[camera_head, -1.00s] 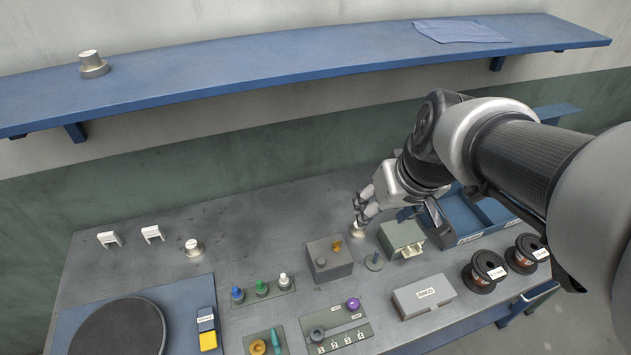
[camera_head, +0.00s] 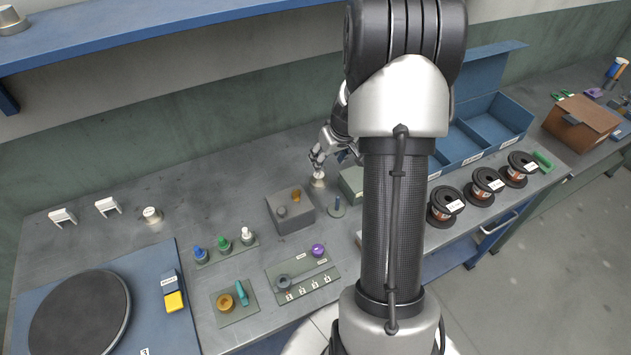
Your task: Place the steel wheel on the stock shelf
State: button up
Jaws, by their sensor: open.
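Small silver flanged steel wheels show: one (camera_head: 318,180) on the bench at my gripper, one (camera_head: 152,215) farther left, and one (camera_head: 12,20) on the blue wall shelf (camera_head: 180,20) at top left. Which wheel the task means, I cannot tell. My gripper (camera_head: 317,163) is open, fingers pointing down just above the nearest wheel. Whether the fingers touch it is too small to tell. My arm link hides part of the wrist and the bench behind it.
A grey box (camera_head: 292,222) stands just left of the gripper and a green box (camera_head: 352,182) just right. Several dark copper spools (camera_head: 445,206) stand at right, before a blue bin (camera_head: 493,130). A round black turntable (camera_head: 80,318) is at lower left. The bench behind the gripper is clear.

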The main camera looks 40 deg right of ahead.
jog(key=b, duration=0.1)
send_over(319, 174)
jog(key=s, duration=0.2)
jog(key=f, duration=0.5)
jog(key=shift+s+a+f, duration=0.2)
jog(key=shift+f, duration=0.1)
jog(key=x, duration=0.2)
jog(key=b+x, duration=0.1)
jog(key=x, duration=0.2)
jog(key=shift+s+a+f, duration=0.1)
jog(key=shift+a+f, duration=0.05)
jog(key=shift+c, duration=0.4)
grip_shut()
jog(key=shift+r, duration=0.2)
notch_tip(319, 174, up, 20)
jog(key=p, duration=0.5)
jog(key=shift+p, duration=0.35)
